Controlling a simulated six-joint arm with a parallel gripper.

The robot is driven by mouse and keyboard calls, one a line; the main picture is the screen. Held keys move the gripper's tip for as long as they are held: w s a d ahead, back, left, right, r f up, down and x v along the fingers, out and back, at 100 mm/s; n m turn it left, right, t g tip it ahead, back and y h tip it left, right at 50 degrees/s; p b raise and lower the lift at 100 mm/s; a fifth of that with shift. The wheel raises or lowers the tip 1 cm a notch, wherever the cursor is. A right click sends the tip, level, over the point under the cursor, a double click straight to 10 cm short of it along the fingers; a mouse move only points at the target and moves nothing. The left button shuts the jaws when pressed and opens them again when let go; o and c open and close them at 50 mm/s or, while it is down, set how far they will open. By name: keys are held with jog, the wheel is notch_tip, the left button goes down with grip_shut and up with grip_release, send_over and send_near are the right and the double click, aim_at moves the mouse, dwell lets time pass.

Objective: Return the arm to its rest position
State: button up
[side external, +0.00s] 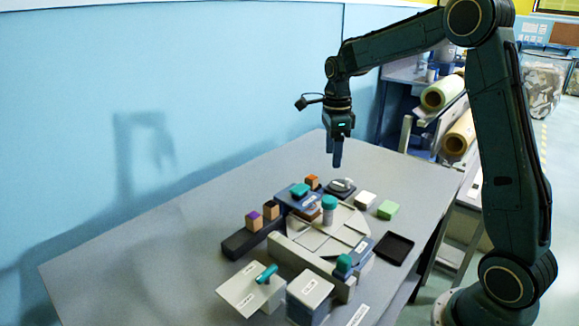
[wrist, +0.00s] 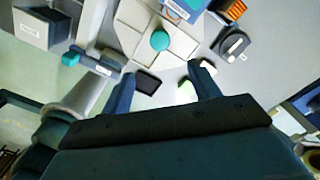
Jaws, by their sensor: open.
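My gripper (side external: 337,152) hangs from the dark teal arm, pointing down above the back part of the grey table (side external: 400,172). In the wrist view my gripper (wrist: 160,88) has its two fingers spread apart with nothing between them but the table scene below. It is open, empty and clear of the objects under it. In the side view the fingers overlap, so their gap does not show there.
Below stand a teal-topped cylinder (side external: 329,207) on a pale round plate (side external: 315,236), wooden blocks (side external: 271,210), a green block (side external: 388,209), a white block (side external: 364,199), a black tray (side external: 394,248) and grey boxes (side external: 310,292). A blue wall (side external: 200,70) runs behind the table.

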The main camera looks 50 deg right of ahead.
dwell(0.3)
jog(key=s+a+r+n+t, duration=0.2)
jog(key=s+a+r+n, duration=0.4)
jog(key=n, duration=0.1)
jog(key=s+a+n+t, duration=0.1)
jog(key=s+a+n, duration=0.3)
jog(key=s+n, duration=0.5)
jog(key=s+a+r+n+t, duration=0.1)
jog(key=s+a+n, duration=0.4)
jog(key=s+n, duration=0.5)
jog(key=shift+r+n+t, duration=0.3)
jog(key=shift+n+t, duration=0.1)
jog(key=shift+t, duration=0.4)
